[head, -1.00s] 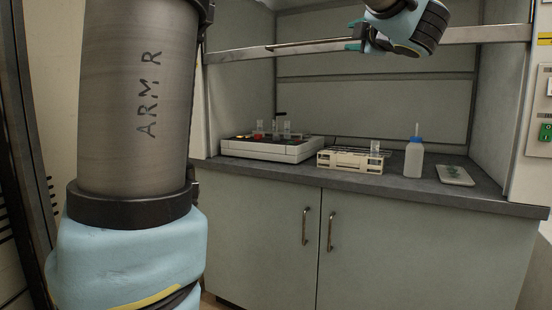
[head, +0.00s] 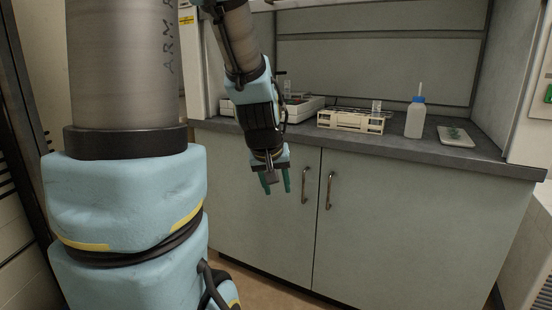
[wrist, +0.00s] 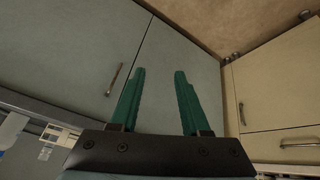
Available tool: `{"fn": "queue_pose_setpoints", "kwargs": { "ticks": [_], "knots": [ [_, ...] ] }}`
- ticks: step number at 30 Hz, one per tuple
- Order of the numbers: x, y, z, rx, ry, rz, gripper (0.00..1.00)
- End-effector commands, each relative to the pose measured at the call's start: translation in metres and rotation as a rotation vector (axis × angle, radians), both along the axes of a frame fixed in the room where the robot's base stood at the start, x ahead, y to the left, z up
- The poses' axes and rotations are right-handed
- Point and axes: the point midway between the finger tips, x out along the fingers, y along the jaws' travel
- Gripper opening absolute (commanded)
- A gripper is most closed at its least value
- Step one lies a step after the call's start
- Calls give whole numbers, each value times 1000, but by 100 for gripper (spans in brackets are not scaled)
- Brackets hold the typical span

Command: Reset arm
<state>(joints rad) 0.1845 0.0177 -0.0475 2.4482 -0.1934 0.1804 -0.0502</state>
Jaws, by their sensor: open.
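My gripper (head: 279,181) hangs down in front of the grey-green cabinet doors in the head view, below the worktop's front edge. Its two green fingers are apart and nothing is between them. In the wrist view the open fingers (wrist: 158,100) stand clear of the cabinet doors (wrist: 165,60). My arm comes down from the top of the head view, and its blue-and-black wrist partly covers the white instrument on the worktop.
On the worktop (head: 470,160) are a white instrument (head: 300,110), a cream rack (head: 350,122), a blue-capped bottle (head: 414,120) and a small tray (head: 456,137). Two door handles (head: 329,190) stick out right of my gripper. Beige cabinets (wrist: 275,95) show in the wrist view.

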Motion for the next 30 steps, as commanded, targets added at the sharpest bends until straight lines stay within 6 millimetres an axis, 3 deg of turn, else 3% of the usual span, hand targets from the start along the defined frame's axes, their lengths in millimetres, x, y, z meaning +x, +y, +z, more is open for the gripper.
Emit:
{"fn": "queue_pose_setpoints", "kwargs": {
  "ticks": [4, 9, 10, 17, 24, 30],
  "knots": [
    [-51, 39, -34, 94, 180, -46, 46],
    [-101, 72, -51, 169, 349, -90, 46],
    [-98, 70, -36, 166, 338, -91, 46],
    [-96, 68, 12, 164, 333, -90, 46],
    [-95, 68, 72, 163, 331, -89, 46],
    [-95, 68, 94, 162, 331, -89, 46]
  ]
}}
